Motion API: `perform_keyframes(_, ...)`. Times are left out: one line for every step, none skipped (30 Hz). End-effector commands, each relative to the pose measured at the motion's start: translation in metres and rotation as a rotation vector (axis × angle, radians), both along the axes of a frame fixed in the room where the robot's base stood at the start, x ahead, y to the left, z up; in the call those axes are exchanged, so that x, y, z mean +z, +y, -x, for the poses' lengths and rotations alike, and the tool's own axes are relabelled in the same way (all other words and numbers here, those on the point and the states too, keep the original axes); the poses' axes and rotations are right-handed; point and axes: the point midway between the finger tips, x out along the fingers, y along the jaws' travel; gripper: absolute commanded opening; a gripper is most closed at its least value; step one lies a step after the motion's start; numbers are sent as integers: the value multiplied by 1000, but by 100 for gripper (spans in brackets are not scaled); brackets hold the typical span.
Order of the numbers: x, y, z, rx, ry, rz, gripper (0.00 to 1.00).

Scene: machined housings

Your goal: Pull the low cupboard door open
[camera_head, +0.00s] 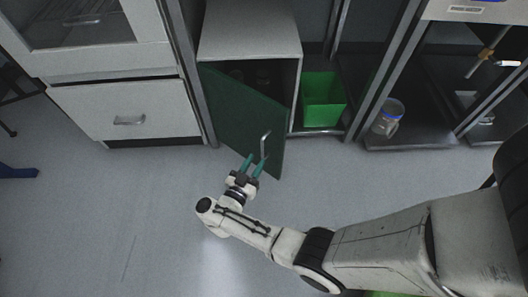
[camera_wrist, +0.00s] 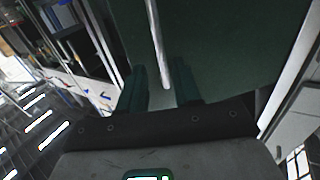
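The low cupboard (camera_head: 250,40) has a pale grey body with a dark green door (camera_head: 240,115). The door is partly open, hinged at its left, with its right edge swung out and a dark gap above it. A pale bar handle (camera_head: 265,144) stands near the door's free edge. My gripper (camera_head: 253,165) is at the handle, its two teal fingers apart. In the wrist view, the handle (camera_wrist: 157,45) comes down between the spread fingers of my gripper (camera_wrist: 163,90), with space visible beside it. The door (camera_wrist: 220,50) fills the upper part of that view.
A white drawer unit (camera_head: 125,108) stands left of the cupboard. A green bin (camera_head: 322,99) sits on a low shelf to the right, and a clear jar (camera_head: 388,117) is farther right. The grey floor in front of the door is clear apart from my arm.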

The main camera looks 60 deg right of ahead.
Motion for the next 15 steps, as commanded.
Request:
perform_keyframes(-2,-11,0,-4,-1,1,33)
perform_keyframes(-3,-16,-1,-5,-1,1,33)
perform_keyframes(-3,-23,-3,-4,-1,1,33)
perform_keyframes(-3,-28,-3,-4,-1,1,33)
perform_keyframes(-3,-32,-4,-3,-1,0,33)
perform_keyframes(-2,-38,-5,-4,-1,1,33)
perform_keyframes(-3,-42,-6,-3,-1,0,33)
perform_keyframes(-3,-45,-6,-2,0,-1,33)
perform_keyframes(-2,-49,-7,-3,1,0,33)
perform_keyframes(-2,-52,-7,-3,1,0,33)
perform_keyframes(-2,-54,-8,-2,0,0,33)
perform_keyframes(-1,-56,-8,-1,0,0,33)
perform_keyframes(-1,-58,-8,-1,0,0,33)
perform_keyframes(-1,-58,-8,-1,0,1,33)
perform_keyframes(-1,-59,-9,-1,1,1,33)
